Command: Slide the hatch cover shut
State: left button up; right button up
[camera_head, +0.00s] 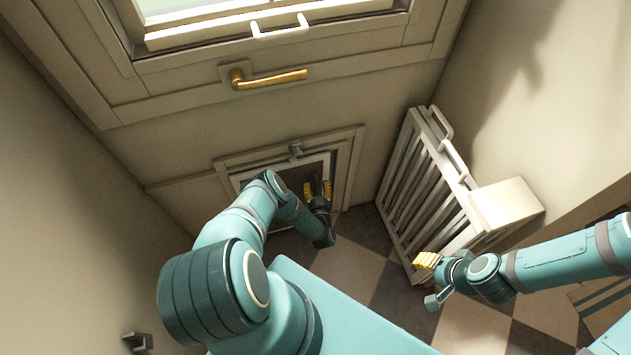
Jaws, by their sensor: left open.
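The hatch (346,160) is low in the wall ahead, a pale frame around a darker recess with a lighter inner border. A small grey block (297,149) sits at its top edge. A flat pale panel (185,204) lies to its left; I cannot tell whether this is the cover. My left arm hides the hatch's lower left. My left gripper (318,188) is open and empty in front of the hatch's right part, its yellow fingertips apart; contact cannot be told. My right gripper (427,261) is beside the white slatted gate, its finger gap unclear.
A white slatted gate (432,190) leans at the right, with a pale box (507,203) beside it. A window with a brass handle (268,79) is above the hatch. A small dark bracket (137,341) is at lower left. Checkered floor (345,265) shows between my arms.

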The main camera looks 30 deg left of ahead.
pick_arm(q)
jog(key=shift+w, duration=0.1)
pick_arm(e)
jog(key=shift+w+a, duration=0.1)
jog(key=shift+a, duration=0.05)
pick_arm(q)
grip_shut()
